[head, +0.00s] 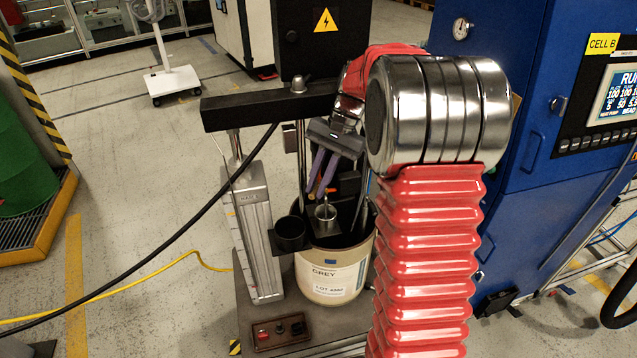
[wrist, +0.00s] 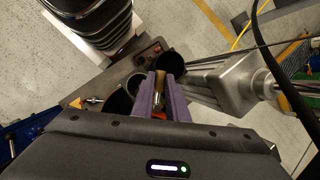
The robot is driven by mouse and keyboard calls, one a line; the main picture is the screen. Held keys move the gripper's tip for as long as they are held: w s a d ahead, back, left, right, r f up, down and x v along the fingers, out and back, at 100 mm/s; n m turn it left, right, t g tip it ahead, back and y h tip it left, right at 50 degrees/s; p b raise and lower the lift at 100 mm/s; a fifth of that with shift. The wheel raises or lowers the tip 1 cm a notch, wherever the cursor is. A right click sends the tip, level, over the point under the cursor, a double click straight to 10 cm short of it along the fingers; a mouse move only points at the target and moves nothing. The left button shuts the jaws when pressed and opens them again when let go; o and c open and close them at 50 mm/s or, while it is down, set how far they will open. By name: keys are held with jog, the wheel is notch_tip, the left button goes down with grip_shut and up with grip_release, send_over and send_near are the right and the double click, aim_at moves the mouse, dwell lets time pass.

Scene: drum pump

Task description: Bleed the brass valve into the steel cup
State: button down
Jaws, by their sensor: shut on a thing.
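The cup looks roughly upright, in front of the drum's dark opening.
The drum labelled GREY (head: 332,275) stands on the cart. A black round holder (head: 290,234) sits beside the cup, left of it. A steel column (head: 259,238) stands farther left, a black beam (head: 265,106) above. A control box (head: 280,331) is at the front.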

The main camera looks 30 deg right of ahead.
jog(key=shift+s+a, duration=0.1)
jog(key=c, duration=1.7)
grip_release()
jog(key=shift+c, duration=0.2)
notch_tip(320, 180, up, 10)
